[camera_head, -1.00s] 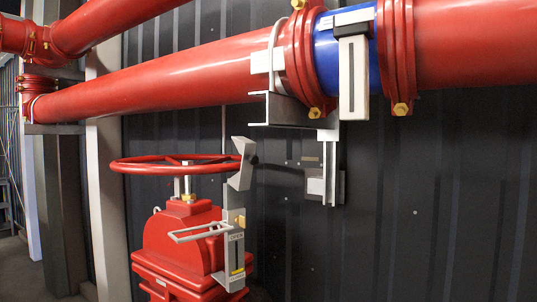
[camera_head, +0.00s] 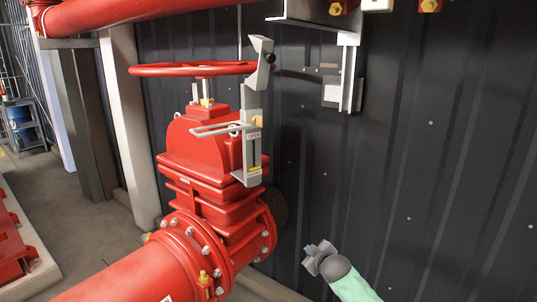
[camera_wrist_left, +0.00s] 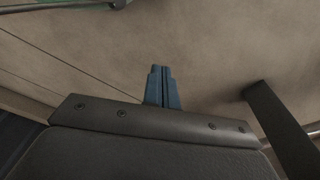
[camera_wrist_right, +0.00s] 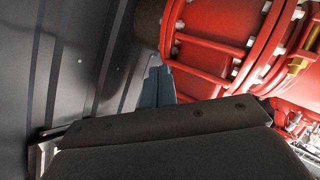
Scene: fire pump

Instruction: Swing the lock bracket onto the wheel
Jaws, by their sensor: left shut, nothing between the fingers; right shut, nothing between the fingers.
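The red handwheel (camera_head: 190,69) sits level on top of the red valve (camera_head: 195,140). The grey lock bracket (camera_head: 252,115) stands upright at the valve's right side, with an "OPEN" label and a yellow mark. Its bent upper plate (camera_head: 262,62) with a dark knob is beside the wheel's right rim; I cannot tell if they touch. A wire loop (camera_head: 222,129) sticks out to the left. My right gripper (camera_head: 309,248) is low, right of the valve, apart from the bracket. Its fingers (camera_wrist_right: 158,86) are shut and empty. My left gripper (camera_wrist_left: 162,86) is shut and empty, outside the head view.
A large red flanged pipe (camera_head: 150,275) runs toward the lower left. The dark ribbed wall (camera_head: 400,150) stands behind. A grey wall bracket (camera_head: 347,75) hangs at the upper right. A pale post (camera_head: 127,120) stands left of the valve. Free space lies right of the lock bracket.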

